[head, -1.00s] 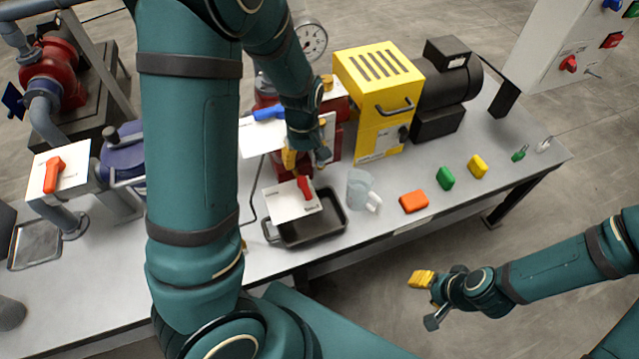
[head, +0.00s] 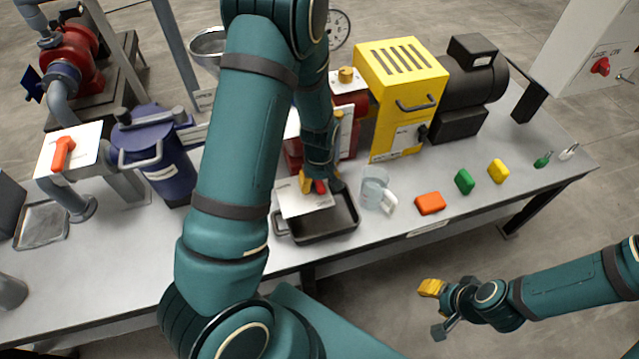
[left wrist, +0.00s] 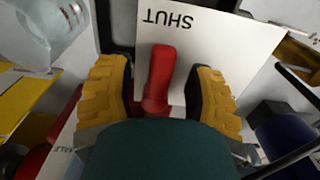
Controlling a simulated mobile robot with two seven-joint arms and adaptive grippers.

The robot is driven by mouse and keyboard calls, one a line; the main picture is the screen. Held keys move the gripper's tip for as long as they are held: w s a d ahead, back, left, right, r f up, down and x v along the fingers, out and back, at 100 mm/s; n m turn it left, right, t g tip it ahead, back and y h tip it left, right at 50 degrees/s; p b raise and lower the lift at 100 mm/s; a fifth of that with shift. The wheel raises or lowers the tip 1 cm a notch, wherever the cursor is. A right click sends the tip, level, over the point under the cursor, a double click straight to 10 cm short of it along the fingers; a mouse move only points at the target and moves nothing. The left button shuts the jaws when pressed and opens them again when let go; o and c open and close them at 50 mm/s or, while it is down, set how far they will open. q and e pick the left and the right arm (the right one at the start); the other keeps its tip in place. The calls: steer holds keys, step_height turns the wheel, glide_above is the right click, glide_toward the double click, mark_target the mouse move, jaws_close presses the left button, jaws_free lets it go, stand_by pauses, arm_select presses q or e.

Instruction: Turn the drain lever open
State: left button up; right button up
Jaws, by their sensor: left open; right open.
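The drain lever (head: 320,187) is a small red handle on a white plate (head: 302,204) above the dark tray. In the left wrist view the red lever (left wrist: 161,70) points up the picture, and the plate (left wrist: 222,45) reads SHUT beside its tip. My left gripper (head: 322,184) is open, its yellow-padded fingers on either side of the lever. In the left wrist view a gap shows between the lever and each finger of the left gripper (left wrist: 160,92). The lever's base is partly hidden by the gripper. My right gripper (head: 434,309) is open and empty, off the table's front edge.
The dark tray (head: 345,226) sits under the plate, with a clear jug (head: 374,188) to its right. A yellow machine (head: 402,95) stands behind. Orange, green and yellow blocks lie right. Another orange-red lever (head: 62,154) is at the left, near a blue vessel (head: 160,158).

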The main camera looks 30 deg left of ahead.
arm_select(q)
jaws_close()
steer(key=shift+s+m, duration=0.1)
steer(key=shift+m, duration=0.2)
steer(key=shift+s+a+m+p, duration=0.15)
steer(key=shift+a+m, duration=0.7)
steer(key=shift+m, duration=2.05)
steer(key=shift+a+m+p, duration=0.2)
steer(key=shift+a+m, duration=0.65)
steer(key=shift+m, duration=2.05)
steer(key=shift+s+a+m+p, duration=0.15)
steer(key=shift+a+m, duration=0.7)
steer(key=shift+m, duration=2.05)
steer(key=shift+w+f, duration=0.1)
